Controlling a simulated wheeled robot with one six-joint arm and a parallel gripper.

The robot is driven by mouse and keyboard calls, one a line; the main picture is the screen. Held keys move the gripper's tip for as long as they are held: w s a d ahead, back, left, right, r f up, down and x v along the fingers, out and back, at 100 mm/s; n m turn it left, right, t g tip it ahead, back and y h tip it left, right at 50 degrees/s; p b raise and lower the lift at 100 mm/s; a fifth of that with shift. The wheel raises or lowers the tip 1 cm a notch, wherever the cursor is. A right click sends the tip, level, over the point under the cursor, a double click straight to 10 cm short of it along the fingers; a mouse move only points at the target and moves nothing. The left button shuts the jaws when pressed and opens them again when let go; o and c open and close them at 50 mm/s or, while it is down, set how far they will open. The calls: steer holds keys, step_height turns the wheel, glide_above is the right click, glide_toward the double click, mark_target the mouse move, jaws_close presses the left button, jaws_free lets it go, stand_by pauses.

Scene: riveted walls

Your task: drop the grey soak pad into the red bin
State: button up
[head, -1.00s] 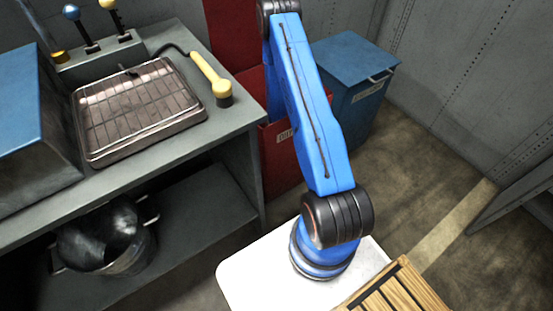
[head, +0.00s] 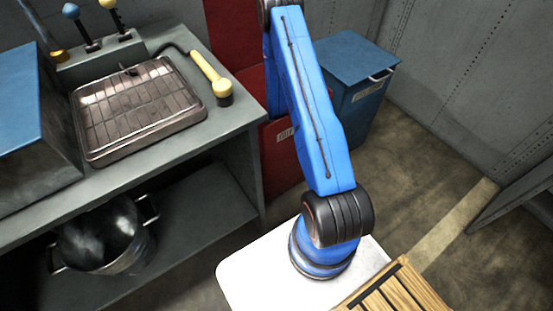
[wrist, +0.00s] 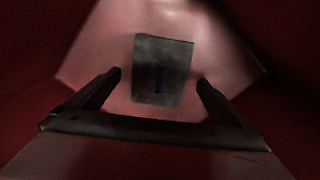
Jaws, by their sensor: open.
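The grey soak pad (wrist: 163,72) shows in the wrist view as a grey rectangle with a small dark bluish mark, inside the red bin. It appears beyond my fingertips, in the gap between them, against the pinkish-red bottom; I cannot tell whether it rests flat there. My gripper (wrist: 160,80) is open, with a finger on each side of the pad and apart from it. The red bin (head: 283,160) stands behind my blue arm in the head view, partly hidden by it. My gripper is hidden in that view.
A blue bin (head: 355,90) stands right of the red one. At left a grey bench (head: 215,125) carries a wire-topped tray (head: 138,108) and a yellow-handled tool (head: 210,75). A metal pot (head: 105,240) sits on its lower shelf.

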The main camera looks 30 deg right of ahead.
step_height(320, 180, up, 14)
steer(key=shift+r, duration=0.15)
stand_by(0.4)
